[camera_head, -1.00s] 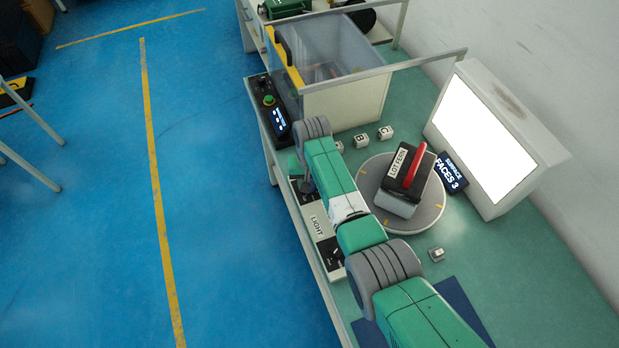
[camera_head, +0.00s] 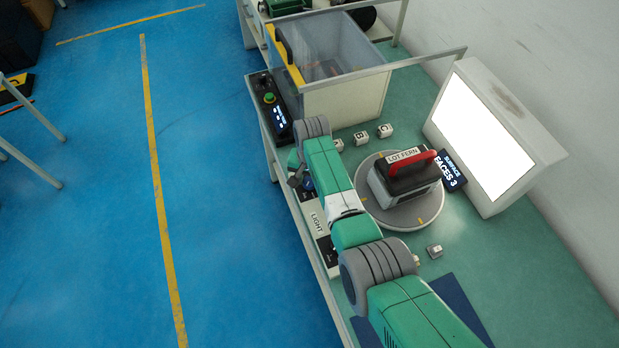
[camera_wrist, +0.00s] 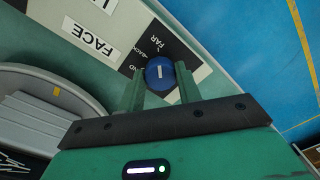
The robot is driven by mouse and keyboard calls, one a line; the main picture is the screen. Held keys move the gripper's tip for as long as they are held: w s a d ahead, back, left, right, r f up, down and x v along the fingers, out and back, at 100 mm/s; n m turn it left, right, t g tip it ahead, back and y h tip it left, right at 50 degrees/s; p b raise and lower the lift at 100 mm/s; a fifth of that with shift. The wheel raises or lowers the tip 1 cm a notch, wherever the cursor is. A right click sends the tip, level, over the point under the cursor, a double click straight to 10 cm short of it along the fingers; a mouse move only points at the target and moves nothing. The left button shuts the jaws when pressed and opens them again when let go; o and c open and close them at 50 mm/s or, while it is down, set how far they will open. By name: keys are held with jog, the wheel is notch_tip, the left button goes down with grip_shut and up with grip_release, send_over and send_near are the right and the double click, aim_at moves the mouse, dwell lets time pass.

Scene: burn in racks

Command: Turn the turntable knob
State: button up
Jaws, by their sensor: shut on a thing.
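The turntable knob (camera_wrist: 160,72) is a blue round knob with a white line, on a black-and-white panel with labels including "FACE" and "FAR". My gripper (camera_wrist: 160,88) has one finger on each side of it and is shut on it. The turntable (camera_head: 408,215) is a grey disc with yellow marks. On it stands a dark-topped case (camera_head: 405,182) with a red handle and a "LOT FERN" label. The turntable's rim also shows at left in the wrist view (camera_wrist: 75,88).
A "LIGHT" panel (camera_head: 317,222) lies along the table's left edge. A lit white panel (camera_head: 485,135) and a "FACES 3" display (camera_head: 452,170) stand behind the turntable. Small lettered cubes (camera_head: 361,138) and a clear-sided bin (camera_head: 340,85) are farther back.

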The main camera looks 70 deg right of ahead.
aim_at(310, 181)
jog(key=o, duration=1)
notch_tip(310, 181, up, 8)
jog(key=shift+s+f+p, duration=0.1)
jog(key=shift+p, duration=1.05)
